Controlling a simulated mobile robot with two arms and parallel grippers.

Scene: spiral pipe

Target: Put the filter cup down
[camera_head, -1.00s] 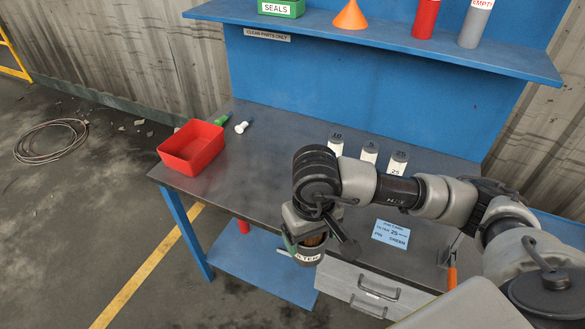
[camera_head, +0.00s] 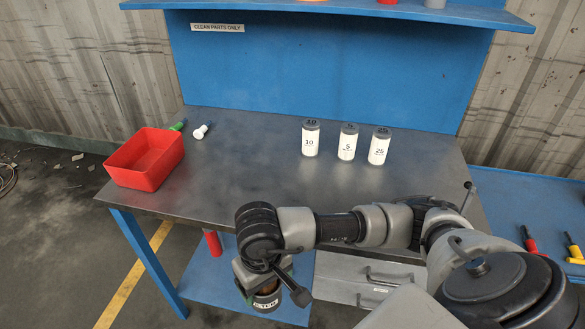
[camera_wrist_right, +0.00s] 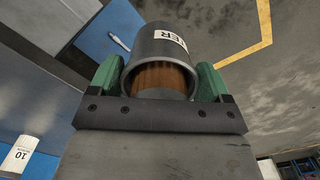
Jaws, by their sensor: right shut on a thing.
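The filter cup (camera_head: 266,303) is a dark grey cup with a white label, low in the head view, in front of the workbench (camera_head: 240,165). My right gripper (camera_head: 262,284) is shut on it, and it hangs clear of the bench top. In the right wrist view, the filter cup (camera_wrist_right: 172,45) sits between the green fingers of the right gripper (camera_wrist_right: 158,78). Its open mouth faces the camera and shows brown ribbed material inside. The lower part of its label reads "TER". My left gripper is not in view.
A red bin (camera_head: 147,160) stands at the bench's left end, beside a green-tipped item (camera_head: 178,126) and a white one (camera_head: 202,131). Three white canisters marked 10 (camera_head: 310,140), 5 (camera_head: 347,143) and 25 (camera_head: 379,147) stand towards the back right. The bench middle is clear.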

